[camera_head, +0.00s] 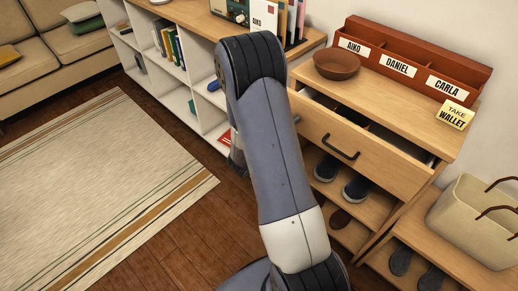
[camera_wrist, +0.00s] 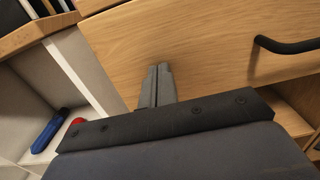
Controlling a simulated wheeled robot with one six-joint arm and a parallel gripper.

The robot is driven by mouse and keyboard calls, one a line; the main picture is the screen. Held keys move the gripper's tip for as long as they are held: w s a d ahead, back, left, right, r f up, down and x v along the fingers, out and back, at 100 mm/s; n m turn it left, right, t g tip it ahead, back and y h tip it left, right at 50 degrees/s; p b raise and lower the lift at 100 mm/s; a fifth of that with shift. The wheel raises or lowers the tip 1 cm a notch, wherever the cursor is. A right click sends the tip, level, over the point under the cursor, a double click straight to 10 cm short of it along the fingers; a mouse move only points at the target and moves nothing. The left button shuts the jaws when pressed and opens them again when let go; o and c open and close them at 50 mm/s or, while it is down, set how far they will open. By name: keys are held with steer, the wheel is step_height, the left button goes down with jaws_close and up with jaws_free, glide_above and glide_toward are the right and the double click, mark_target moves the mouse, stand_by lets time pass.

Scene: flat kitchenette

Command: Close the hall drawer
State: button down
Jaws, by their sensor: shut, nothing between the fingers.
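The hall drawer (camera_head: 375,158) stands partly open in the wooden cabinet, with a strip of its dark inside showing behind the front. Its black bar handle (camera_head: 340,147) is on the front. In the wrist view the wooden drawer front (camera_wrist: 200,40) fills the upper part, with the handle (camera_wrist: 285,46) at the right. My gripper (camera_wrist: 158,70) is shut and empty, its fingers pointing at the drawer front, left of the handle. I cannot tell whether the fingertips touch the wood.
A brown bowl (camera_head: 337,65), a red letter rack (camera_head: 405,66) and a yellow note (camera_head: 456,115) are on the cabinet top. Shoes (camera_head: 356,189) sit on shelves below the drawer. A white shelf unit (camera_head: 150,62) adjoins at left; a beige bag (camera_head: 478,222) stands at right.

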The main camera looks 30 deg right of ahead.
steer(key=b+x, duration=0.1)
steer(key=x, duration=0.5)
steer(key=shift+w+d, duration=0.1)
steer(key=shift+d, duration=0.2)
steer(key=shift+w+d+r, duration=0.1)
steer(key=shift+d, duration=0.1)
steer(key=shift+r, duration=0.1)
steer(key=shift+a, duration=0.25)
steer(key=v, duration=1.4)
steer(key=shift+d+f, duration=0.1)
steer(key=shift+f, duration=0.1)
steer(key=x, duration=1.3)
steer(key=shift+d, duration=0.15)
